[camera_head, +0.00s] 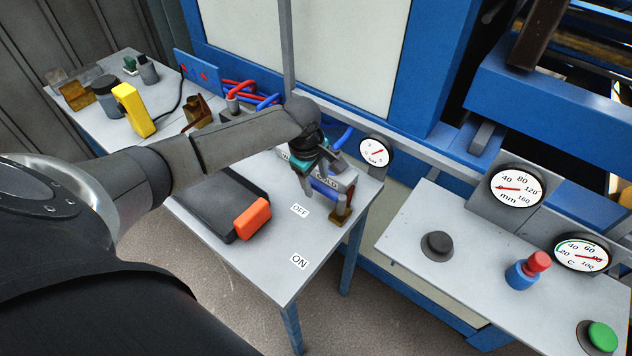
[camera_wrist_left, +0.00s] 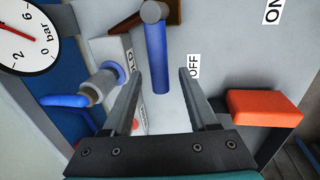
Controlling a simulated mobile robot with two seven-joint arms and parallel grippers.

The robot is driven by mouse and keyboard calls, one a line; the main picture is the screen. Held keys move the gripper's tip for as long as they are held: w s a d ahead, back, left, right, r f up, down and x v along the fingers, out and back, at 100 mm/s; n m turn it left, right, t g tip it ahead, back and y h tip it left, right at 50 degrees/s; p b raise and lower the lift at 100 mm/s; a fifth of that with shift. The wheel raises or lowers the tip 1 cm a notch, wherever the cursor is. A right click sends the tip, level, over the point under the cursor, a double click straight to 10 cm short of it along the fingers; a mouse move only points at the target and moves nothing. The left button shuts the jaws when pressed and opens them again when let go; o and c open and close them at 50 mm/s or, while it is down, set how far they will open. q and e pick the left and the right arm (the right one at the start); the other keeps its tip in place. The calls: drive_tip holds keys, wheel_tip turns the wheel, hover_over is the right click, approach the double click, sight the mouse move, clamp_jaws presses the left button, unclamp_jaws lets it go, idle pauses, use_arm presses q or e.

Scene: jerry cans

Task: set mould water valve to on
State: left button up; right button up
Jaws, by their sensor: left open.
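The mould water valve shows a blue lever (camera_head: 325,191) at the corner of the grey table, beside a block with partly hidden lettering. The lever also shows in the left wrist view (camera_wrist_left: 157,55). It lies close to the OFF label (camera_head: 300,210), and the ON label (camera_head: 299,262) is farther off towards the table's front edge. My left gripper (camera_wrist_left: 160,74) is open, with the lever's free end between its fingers in the wrist view. I cannot tell whether a finger touches it. My left gripper partly hides the valve in the head view. My right gripper is not in view.
A dark flat case (camera_head: 216,205) with an orange block (camera_head: 252,218) lies left of the labels. A round bar gauge (camera_head: 376,151) stands behind the valve. A second table (camera_head: 480,245) with a knob, a red-topped button and gauges is at the right, across a gap.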

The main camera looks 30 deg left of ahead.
use_arm(q)
drive_tip(key=shift+f, duration=0.25)
drive_tip(key=shift+c, duration=0.3)
clamp_jaws()
idle(1.0)
